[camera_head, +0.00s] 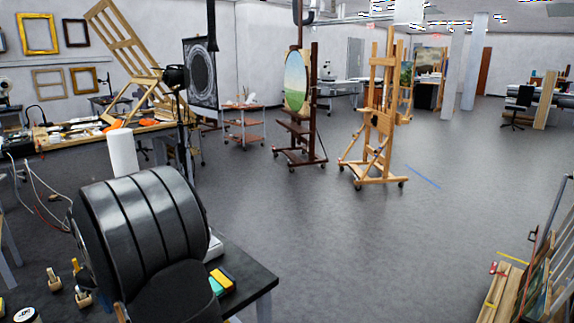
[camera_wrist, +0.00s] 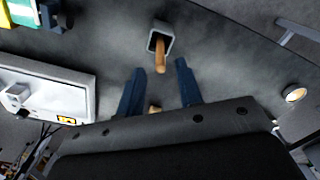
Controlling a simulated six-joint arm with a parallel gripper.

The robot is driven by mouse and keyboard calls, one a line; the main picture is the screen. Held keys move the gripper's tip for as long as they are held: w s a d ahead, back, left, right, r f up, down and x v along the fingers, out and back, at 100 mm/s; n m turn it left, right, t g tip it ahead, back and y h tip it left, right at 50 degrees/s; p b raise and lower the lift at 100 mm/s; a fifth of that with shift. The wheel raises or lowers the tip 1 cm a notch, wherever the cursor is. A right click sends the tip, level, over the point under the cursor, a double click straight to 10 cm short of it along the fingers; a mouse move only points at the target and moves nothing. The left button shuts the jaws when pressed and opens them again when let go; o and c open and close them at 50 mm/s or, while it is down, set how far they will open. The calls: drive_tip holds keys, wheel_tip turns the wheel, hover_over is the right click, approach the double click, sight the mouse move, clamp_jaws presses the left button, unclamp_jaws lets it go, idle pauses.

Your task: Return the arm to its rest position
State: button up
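My gripper (camera_wrist: 160,68) shows in the wrist view with its two dark blue fingers apart. Nothing is clamped between them. A small square grey holder (camera_wrist: 168,31) with a wooden handle (camera_wrist: 160,57) in it stands on the dark table just beyond the fingertips. A small tan piece (camera_wrist: 154,109) shows between the fingers near their base, mostly hidden by the gripper body. In the head view my gripper is not visible. A large dark banded body fills the lower left there and hides part of the table.
The dark table (camera_head: 258,281) carries small wooden-handled holders (camera_head: 54,281), a green and yellow stack (camera_head: 222,281) and a white box (camera_wrist: 45,88). A white roll (camera_head: 122,152) stands behind. Easels (camera_head: 377,120) stand farther off. Open floor (camera_head: 350,240) lies to the right.

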wheel_tip(320, 180, up, 7)
drive_tip(key=shift+r, duration=0.15)
wheel_tip(320, 180, down, 12)
wheel_tip(320, 180, up, 10)
drive_tip(key=w+d, duration=2)
drive_tip(key=d, duration=0.1)
drive_tip(key=shift+w+d+f, duration=0.15)
drive_tip(key=shift+f, duration=0.75)
drive_tip(key=shift+w+d+f, duration=0.1)
drive_tip(key=shift+d+f, duration=0.05)
drive_tip(key=shift+f, duration=0.7)
